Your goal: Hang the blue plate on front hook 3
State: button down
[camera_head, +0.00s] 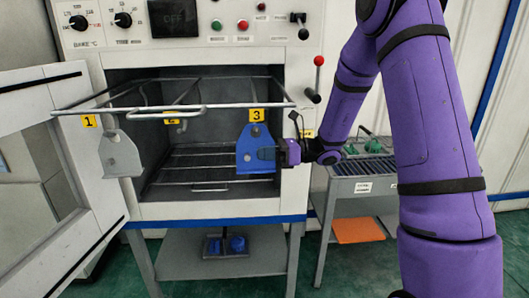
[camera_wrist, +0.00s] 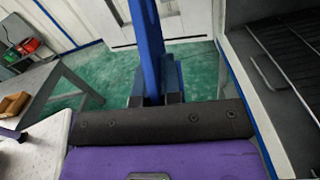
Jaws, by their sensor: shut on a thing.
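The blue plate (camera_head: 250,143) is upright in front of the open oven, right below the yellow label 3 (camera_head: 257,115) on the rack's front bar. My gripper (camera_head: 277,153) comes from the right and is shut on the plate's right side. In the wrist view the blue plate (camera_wrist: 147,45) shows edge-on between the dark fingers (camera_wrist: 156,92). Front hook 3 is hidden around the plate's top, so I cannot tell whether the plate's hole is on it.
A grey plate (camera_head: 121,155) hangs below label 1 (camera_head: 88,121) at the left. The wire rack (camera_head: 190,108) juts from the oven. The open door (camera_head: 50,170) stands left. A grey side table (camera_head: 365,168) with green parts stands right. A blue part lies on the lower shelf (camera_head: 225,262).

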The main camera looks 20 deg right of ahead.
jog(key=c, duration=1.2)
grip_release()
jog(key=v, duration=1.1)
jog(key=s+a+r+n+g+h, duration=0.3)
jog(key=s+a+r+n+h, duration=0.15)
jog(key=s+n, duration=0.2)
jog(key=s+a+r+n+g+h, duration=0.3)
jog(key=s+a+n, duration=0.2)
jog(key=s, duration=0.3)
jog(key=s+d+r+n+t+h, duration=0.1)
jog(key=s+r+n+t+h, duration=0.1)
jog(key=s+n+h, duration=0.3)
jog(key=s+d+r+n+t+h, duration=0.1)
jog(key=s+r+n+t+h, duration=0.2)
jog(key=s+n, duration=0.3)
jog(key=s+h, duration=0.1)
jog(key=s, duration=0.1)
jog(key=shift+s+d+r+t+h, duration=0.25)
jog(key=shift+s+t+h, duration=0.05)
jog(key=shift+t+h, duration=0.1)
